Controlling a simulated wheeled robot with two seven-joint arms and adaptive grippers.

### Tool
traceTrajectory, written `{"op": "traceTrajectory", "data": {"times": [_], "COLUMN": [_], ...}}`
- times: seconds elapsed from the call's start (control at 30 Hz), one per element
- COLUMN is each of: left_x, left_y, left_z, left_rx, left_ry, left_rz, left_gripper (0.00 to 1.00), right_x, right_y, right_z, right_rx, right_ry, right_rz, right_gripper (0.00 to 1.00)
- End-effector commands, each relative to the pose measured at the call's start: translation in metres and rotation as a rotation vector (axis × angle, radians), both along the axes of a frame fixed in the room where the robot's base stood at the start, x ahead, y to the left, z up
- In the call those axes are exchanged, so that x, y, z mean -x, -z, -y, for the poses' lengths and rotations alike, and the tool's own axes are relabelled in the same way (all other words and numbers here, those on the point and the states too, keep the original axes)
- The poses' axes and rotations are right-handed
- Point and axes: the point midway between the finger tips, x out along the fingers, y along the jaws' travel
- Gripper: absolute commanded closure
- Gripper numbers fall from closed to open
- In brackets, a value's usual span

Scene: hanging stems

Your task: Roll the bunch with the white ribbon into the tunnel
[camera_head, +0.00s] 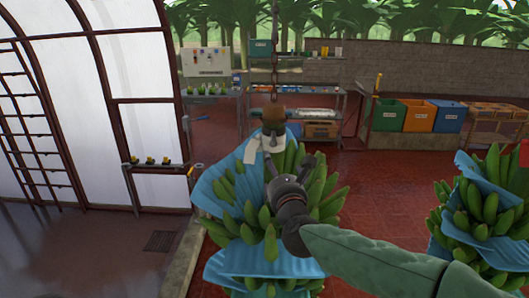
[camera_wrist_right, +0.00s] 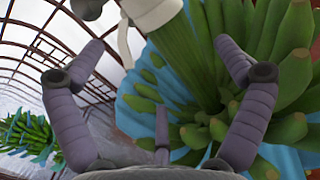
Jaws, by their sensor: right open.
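The bunch with the white ribbon (camera_head: 235,190) hangs from a chain in the middle of the head view, green bananas partly wrapped in blue sheeting. The white ribbon (camera_head: 252,148) is tied around its stem near the top; it also shows at the top of the right wrist view (camera_wrist_right: 152,14). My right gripper (camera_head: 296,172) is in front of the bunch's upper part, below the ribbon. In the wrist view its fingers (camera_wrist_right: 160,50) are spread wide, with the bunch (camera_wrist_right: 285,75) behind and to the right. Whether they touch is unclear. The white-walled, arched tunnel (camera_head: 70,85) stands at left. My left gripper is out of view.
Another blue-wrapped bunch (camera_head: 480,215) hangs at the right. A small rail with yellow items (camera_head: 160,165) stands by the tunnel. Shelves (camera_head: 212,98) and coloured bins (camera_head: 418,116) line the back. Red floor is open between them.

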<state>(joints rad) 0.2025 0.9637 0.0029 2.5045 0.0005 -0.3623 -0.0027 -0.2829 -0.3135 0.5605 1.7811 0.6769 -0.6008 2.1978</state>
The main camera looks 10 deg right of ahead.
Motion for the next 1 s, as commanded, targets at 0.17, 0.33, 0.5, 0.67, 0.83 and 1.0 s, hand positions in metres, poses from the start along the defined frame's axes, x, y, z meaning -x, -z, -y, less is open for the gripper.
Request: {"op": "traceTrajectory", "data": {"times": [0.17,0.33,0.5,0.67,0.83,1.0], "left_x": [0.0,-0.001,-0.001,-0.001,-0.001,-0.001], "left_y": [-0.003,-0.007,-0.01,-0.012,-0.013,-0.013], "left_z": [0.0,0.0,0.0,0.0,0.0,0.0], "left_rx": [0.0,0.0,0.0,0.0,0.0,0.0], "left_ry": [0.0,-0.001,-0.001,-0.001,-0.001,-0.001], "left_rz": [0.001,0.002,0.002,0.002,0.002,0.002], "left_gripper": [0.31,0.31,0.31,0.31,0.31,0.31], "right_x": [-0.027,-0.054,-0.077,-0.091,-0.097,-0.098], "right_y": [0.002,0.001,0.002,0.001,0.001,0.001], "right_z": [0.001,0.004,0.006,0.007,0.008,0.008], "right_rx": [0.002,0.003,0.003,0.002,0.001,0.002], "right_ry": [-0.001,0.0,-0.001,-0.001,-0.001,-0.001], "right_rz": [-0.005,-0.003,-0.004,-0.002,-0.002,-0.002], "right_gripper": [0.0,0.0,0.0,0.0,0.0,0.0]}}
